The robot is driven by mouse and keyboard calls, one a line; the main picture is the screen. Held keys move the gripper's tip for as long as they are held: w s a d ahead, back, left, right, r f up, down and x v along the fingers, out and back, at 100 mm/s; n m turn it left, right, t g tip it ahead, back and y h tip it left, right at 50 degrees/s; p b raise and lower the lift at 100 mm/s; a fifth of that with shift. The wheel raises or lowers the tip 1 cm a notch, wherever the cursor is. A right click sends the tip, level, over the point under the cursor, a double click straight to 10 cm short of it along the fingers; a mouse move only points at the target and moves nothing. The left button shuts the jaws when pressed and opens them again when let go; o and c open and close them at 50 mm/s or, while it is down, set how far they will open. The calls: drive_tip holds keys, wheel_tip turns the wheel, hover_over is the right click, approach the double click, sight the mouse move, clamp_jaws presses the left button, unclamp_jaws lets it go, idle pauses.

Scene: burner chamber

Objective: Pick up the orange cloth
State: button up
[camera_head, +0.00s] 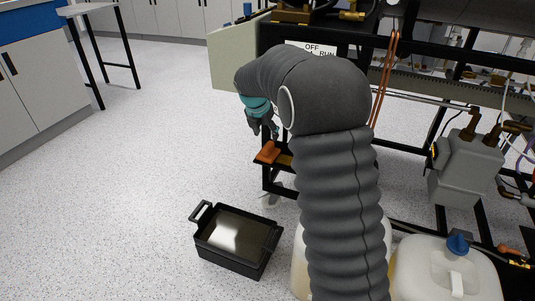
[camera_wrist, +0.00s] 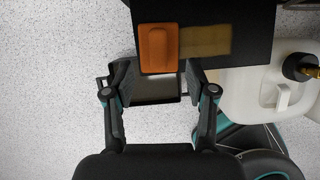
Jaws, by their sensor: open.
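The orange cloth (camera_head: 268,152) is a small folded pad lying on a dark shelf of the black frame. In the wrist view the cloth (camera_wrist: 158,48) lies flat at the shelf's left end, beside a tan patch (camera_wrist: 206,40). My gripper (camera_head: 263,129) is just above the cloth in the head view. In the wrist view my gripper (camera_wrist: 158,78) is open and empty, its two fingertips spread below the cloth's near edge in the picture. I cannot tell the exact height gap between the fingertips and the cloth.
A black open bin (camera_head: 208,246) with handles stands on the floor below the shelf. White jugs (camera_head: 445,270) stand at lower right, one with a blue cap. The black frame (camera_head: 268,100) carries pipes and a grey box (camera_head: 467,165). The speckled floor (camera_head: 120,200) at left is clear.

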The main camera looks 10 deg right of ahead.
sight(268, 145)
drive_tip(key=shift+a+b+x, duration=0.15)
drive_tip(key=shift+b+x, duration=0.2)
drive_tip(key=shift+x, duration=1.6)
drive_tip(key=shift+a+b+x, duration=0.1)
drive_tip(key=shift+b+x, duration=0.2)
drive_tip(key=shift+x, duration=1.6)
drive_tip(key=shift+c, duration=0.2)
clamp_jaws()
